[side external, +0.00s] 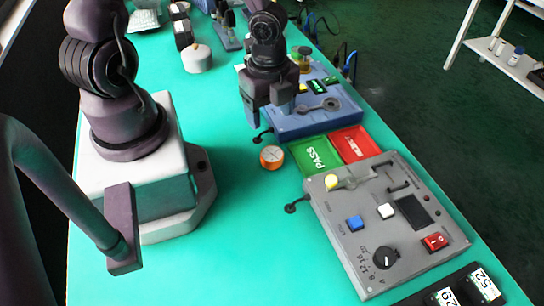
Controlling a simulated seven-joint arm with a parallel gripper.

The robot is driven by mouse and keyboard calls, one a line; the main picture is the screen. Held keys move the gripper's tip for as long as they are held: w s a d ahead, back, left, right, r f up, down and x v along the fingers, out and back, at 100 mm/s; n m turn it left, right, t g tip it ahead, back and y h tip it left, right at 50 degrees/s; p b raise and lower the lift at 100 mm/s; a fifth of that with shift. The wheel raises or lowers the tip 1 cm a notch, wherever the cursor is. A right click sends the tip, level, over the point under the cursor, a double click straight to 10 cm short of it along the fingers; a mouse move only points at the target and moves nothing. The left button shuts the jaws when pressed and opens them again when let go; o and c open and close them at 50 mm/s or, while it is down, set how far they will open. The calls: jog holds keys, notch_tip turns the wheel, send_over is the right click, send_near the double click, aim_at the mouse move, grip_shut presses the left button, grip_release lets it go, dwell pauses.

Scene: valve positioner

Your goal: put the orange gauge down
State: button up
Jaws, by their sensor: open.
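The orange gauge (271,157) is a small round piece with a pale face and an orange rim. It rests on the green table top, left of the green PASS tray (315,154) and apart from it. My gripper (268,112) points down, open and empty, above and behind the gauge in the side view. A gap shows between the fingers and the gauge.
A red tray (354,143) adjoins the PASS tray. A blue fixture (310,118) stands behind, close to my gripper. A grey control panel (370,240) with knobs and switches lies in front. The green table (235,240) is clear left of the panel.

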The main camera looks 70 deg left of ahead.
aim_at(271, 154)
notch_tip(271, 154, down, 8)
jog(key=shift+r, duration=0.25)
jog(key=shift+d+f, duration=0.25)
jog(key=shift+f, duration=0.65)
jog(key=shift+d+f, duration=0.2)
jog(key=shift+f, duration=1.45)
jog(key=shift+c, duration=0.5)
jog(key=c, duration=0.7)
jog(key=shift+r, duration=0.2)
